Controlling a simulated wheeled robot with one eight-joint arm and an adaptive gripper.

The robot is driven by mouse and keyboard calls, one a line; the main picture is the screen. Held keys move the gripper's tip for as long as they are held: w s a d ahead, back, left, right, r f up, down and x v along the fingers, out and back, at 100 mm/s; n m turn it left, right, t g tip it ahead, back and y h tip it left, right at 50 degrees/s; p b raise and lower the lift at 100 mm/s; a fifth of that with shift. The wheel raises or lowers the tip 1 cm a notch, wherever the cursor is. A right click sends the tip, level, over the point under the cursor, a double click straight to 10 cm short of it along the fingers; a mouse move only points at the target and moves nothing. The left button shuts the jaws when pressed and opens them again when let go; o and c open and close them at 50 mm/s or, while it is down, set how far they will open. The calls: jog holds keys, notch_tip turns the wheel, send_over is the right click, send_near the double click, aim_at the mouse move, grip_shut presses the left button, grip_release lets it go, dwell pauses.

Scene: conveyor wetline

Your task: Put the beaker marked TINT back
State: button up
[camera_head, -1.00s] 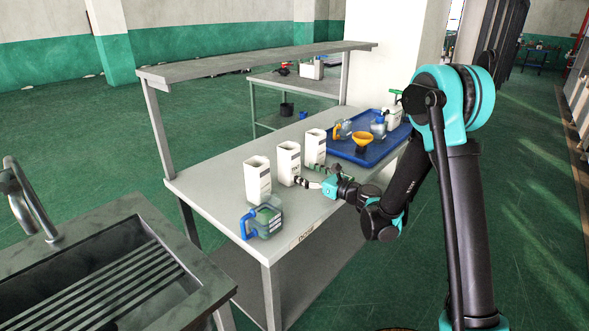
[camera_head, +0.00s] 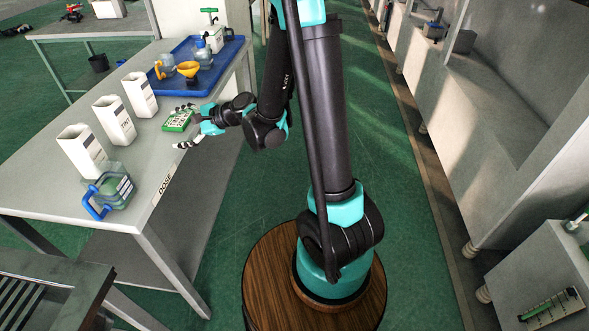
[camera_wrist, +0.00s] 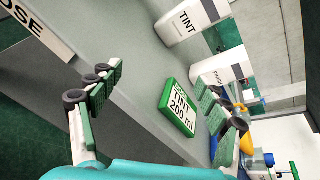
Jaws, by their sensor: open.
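Three tall white beakers stand in a row on the grey table. The middle beaker (camera_head: 115,120) shows TINT in the wrist view (camera_wrist: 188,20). The far beaker (camera_head: 140,95) also shows in the wrist view (camera_wrist: 222,70), its lettering hard to read. The near beaker (camera_head: 82,149) has no readable label here. A green-edged card (camera_head: 178,121) reading "TINT 200 ml" lies on the table, also in the wrist view (camera_wrist: 180,107). My gripper (camera_head: 183,128) is open and empty, its fingers spread near the card, apart from the beakers. It also shows in the wrist view (camera_wrist: 160,98).
A clear jug with blue handle and green liquid (camera_head: 115,188) stands near the front edge, by the DOSE label (camera_head: 164,186). A blue tray (camera_head: 228,52) at the back holds a yellow funnel (camera_head: 188,69), jugs and a white container. A cabinet (camera_head: 480,110) stands right.

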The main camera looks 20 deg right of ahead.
jog(key=s+d+f+n+h, duration=0.2)
jog(key=s+d+n+h, duration=0.2)
jog(key=d, duration=0.6)
jog(key=s+d+f+n+g+h, duration=0.1)
jog(key=s+d+f+n+h, duration=0.2)
jog(key=s+d, duration=0.6)
jog(key=s+d+f+n+h, duration=0.3)
jog(key=s+d+n+h, duration=0.2)
jog(key=d, duration=0.7)
jog(key=s+n, duration=0.1)
jog(key=n, duration=0.1)
jog(key=shift+s+d+f+n+g+h, duration=0.2)
jog(key=shift+s+d+n+g+h, duration=0.1)
jog(key=shift+g, duration=0.1)
jog(key=shift+c, duration=0.3)
